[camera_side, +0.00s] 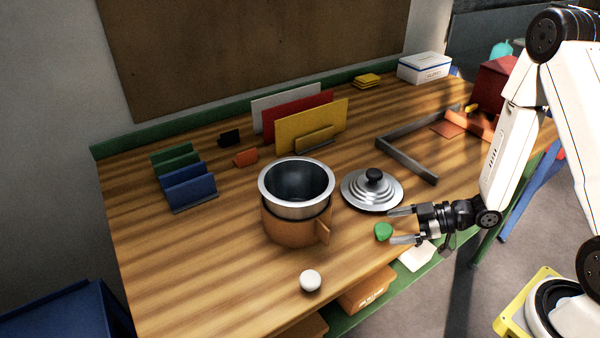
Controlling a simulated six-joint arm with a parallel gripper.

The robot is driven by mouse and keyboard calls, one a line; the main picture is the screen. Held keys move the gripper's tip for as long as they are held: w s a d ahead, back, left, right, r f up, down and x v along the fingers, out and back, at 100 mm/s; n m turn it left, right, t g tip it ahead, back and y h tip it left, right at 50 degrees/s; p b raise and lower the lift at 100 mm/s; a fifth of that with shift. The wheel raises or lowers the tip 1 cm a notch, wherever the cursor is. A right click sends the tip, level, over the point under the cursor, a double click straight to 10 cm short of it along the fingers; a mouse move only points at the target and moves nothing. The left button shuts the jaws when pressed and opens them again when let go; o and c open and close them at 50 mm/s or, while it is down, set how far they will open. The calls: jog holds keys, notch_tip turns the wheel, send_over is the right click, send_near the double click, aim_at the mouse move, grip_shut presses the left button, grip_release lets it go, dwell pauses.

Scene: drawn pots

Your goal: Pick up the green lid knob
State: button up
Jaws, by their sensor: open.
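The green lid knob (383,231) is a small rounded piece on the wooden table near its front edge. My gripper (398,226) comes in from the right. Its two fingers are apart, one toward the back and one toward the front, and the green knob shows at the level of the gap, at or just beyond the fingertips. I cannot tell whether a finger touches it. A silver lid (356,194) with a black knob (374,177) lies just behind the gripper.
A steel pot in a brown holder (290,226) stands left of the lid. A white ball (310,281) is near the front edge. A grey angled bar (408,163) lies behind the lid. Upright coloured boards (300,115) and blue and green racks (190,183) stand farther back. The left front table is clear.

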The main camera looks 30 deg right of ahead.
aim_at(388, 228)
jog(key=shift+w, duration=0.1)
jog(key=shift+s+x, duration=0.2)
jog(key=shift+x, duration=2.5)
jog(key=c, duration=1.3)
jog(key=shift+r, duration=0.25)
jog(key=shift+r, duration=4.8)
jog(key=shift+r, duration=0.15)
